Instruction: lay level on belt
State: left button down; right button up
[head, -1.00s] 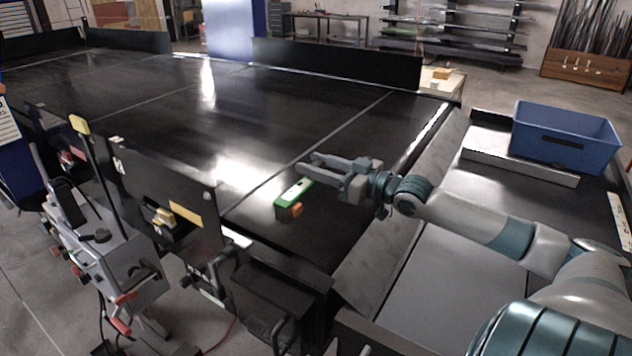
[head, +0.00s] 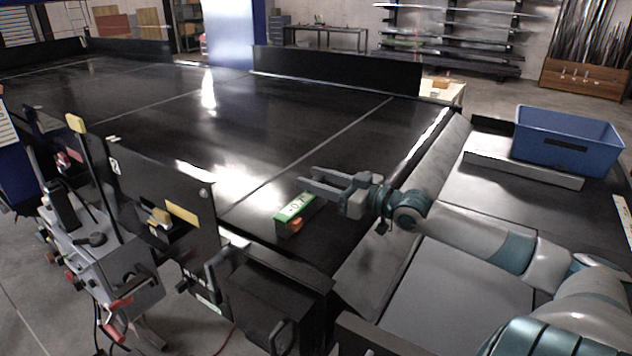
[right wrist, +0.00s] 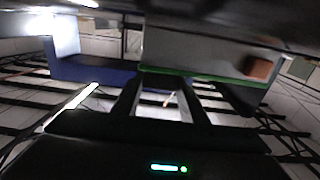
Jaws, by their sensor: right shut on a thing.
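The level (head: 295,213) is a short green bar with a pale marked face and an orange end piece. It is near the front right corner of the black belt (head: 330,140), below my right gripper (head: 308,181). I cannot tell whether it touches the belt. My right gripper is shut on the level; the grip itself is partly hidden in the head view. In the right wrist view, the level's grey side, green edge (right wrist: 205,74) and orange-brown piece lie across the far end of the dark fingers (right wrist: 160,92). My left gripper is out of view.
A blue bin (head: 567,140) stands at the right beside a low grey bar (head: 522,168). A black upright panel (head: 165,195) and a machine with levers (head: 105,250) stand along the belt's near left edge. The belt's middle is bare.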

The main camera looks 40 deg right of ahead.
jog(key=o, duration=1.2)
jog(key=shift+f, duration=0.15)
jog(key=shift+o, duration=0.2)
jog(key=shift+s, duration=0.15)
jog(key=shift+b+v, duration=0.5)
jog(key=shift+v, duration=2.45)
jog(key=shift+b+v, duration=0.3)
jog(key=shift+v, duration=1)
jog(key=shift+p+v, duration=0.5)
jog(key=shift+v, duration=1.1)
